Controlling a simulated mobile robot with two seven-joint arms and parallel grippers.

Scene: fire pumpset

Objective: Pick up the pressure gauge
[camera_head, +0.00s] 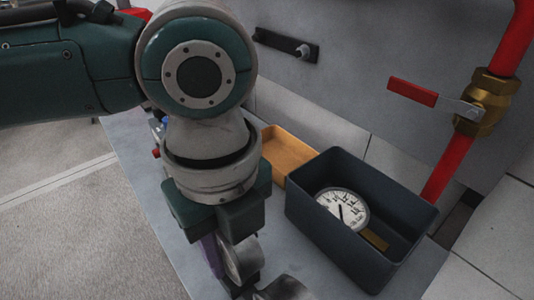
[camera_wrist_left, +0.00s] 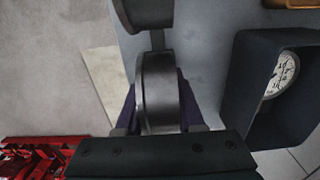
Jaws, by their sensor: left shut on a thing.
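My left gripper (camera_head: 226,262) is shut on a grey, round-cased thing (camera_head: 243,258) beside the dark bin. In the left wrist view the gripper (camera_wrist_left: 158,108) has its fingers on either side of this round thing (camera_wrist_left: 158,85), which is seen edge-on; no dial face shows on it. A pressure gauge (camera_head: 342,207) with a white dial and black needle lies inside the bin, apart from the gripper. It also shows in the left wrist view (camera_wrist_left: 282,75). My right gripper is not in view.
The dark bin (camera_head: 326,240) and a shallow tan tray (camera_head: 288,150) stand on the grey table (camera_head: 165,222). A second grey round part (camera_head: 284,288) is at the bottom edge. A red pipe (camera_head: 450,165) with a brass valve (camera_head: 484,100) and red lever stands at right.

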